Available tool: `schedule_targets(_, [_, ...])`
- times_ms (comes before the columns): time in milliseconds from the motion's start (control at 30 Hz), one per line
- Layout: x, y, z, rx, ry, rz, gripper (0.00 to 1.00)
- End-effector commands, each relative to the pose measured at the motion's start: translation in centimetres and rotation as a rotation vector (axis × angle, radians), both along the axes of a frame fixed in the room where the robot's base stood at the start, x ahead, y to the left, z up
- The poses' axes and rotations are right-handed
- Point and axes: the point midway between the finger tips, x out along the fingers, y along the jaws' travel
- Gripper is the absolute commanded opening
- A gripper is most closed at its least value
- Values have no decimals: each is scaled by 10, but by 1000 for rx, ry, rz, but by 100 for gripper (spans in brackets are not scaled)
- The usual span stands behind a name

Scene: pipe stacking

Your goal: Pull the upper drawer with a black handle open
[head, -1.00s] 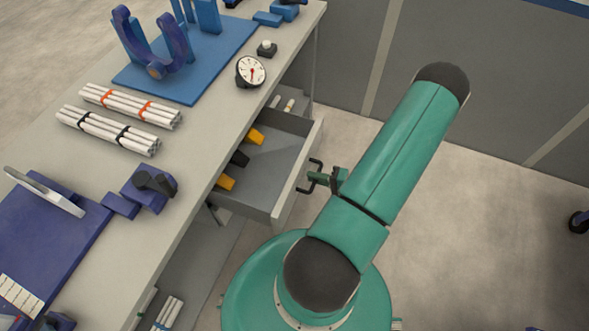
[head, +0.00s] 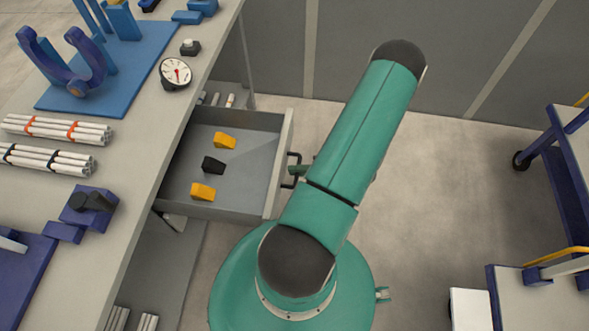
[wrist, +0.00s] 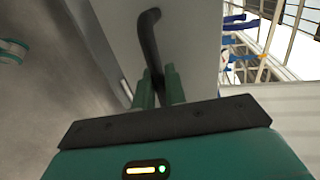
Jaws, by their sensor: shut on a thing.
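The upper drawer (head: 246,168) is pulled out from under the workbench in the head view, with its grey floor largely exposed. Its black handle (head: 295,157) sits on the outer face of the front panel. In the wrist view the black handle (wrist: 150,42) runs down between the two green fingers of my gripper (wrist: 158,88). My gripper is shut on the handle. In the head view my gripper (head: 298,171) is at the drawer front, partly hidden by my arm.
Two yellow blocks (head: 225,141) (head: 203,191) and a black block (head: 213,165) lie in the drawer. The workbench (head: 135,170) holds pipe bundles, a gauge (head: 175,73) and fixtures. A blue-framed cart (head: 540,290) stands at right. The floor behind my arm is clear.

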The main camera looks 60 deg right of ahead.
Motion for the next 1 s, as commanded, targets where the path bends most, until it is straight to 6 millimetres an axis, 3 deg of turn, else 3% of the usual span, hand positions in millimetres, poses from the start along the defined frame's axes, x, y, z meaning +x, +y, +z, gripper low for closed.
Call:
schedule_targets(567, [5, 2, 1, 2, -5, 2, 0])
schedule_targets(600, [5, 2, 1, 2, -5, 2, 14])
schedule_targets(700, [4, 2, 1, 2, -5, 2, 31])
schedule_targets(1000, [1, 0, 1, 2, -4, 2, 31])
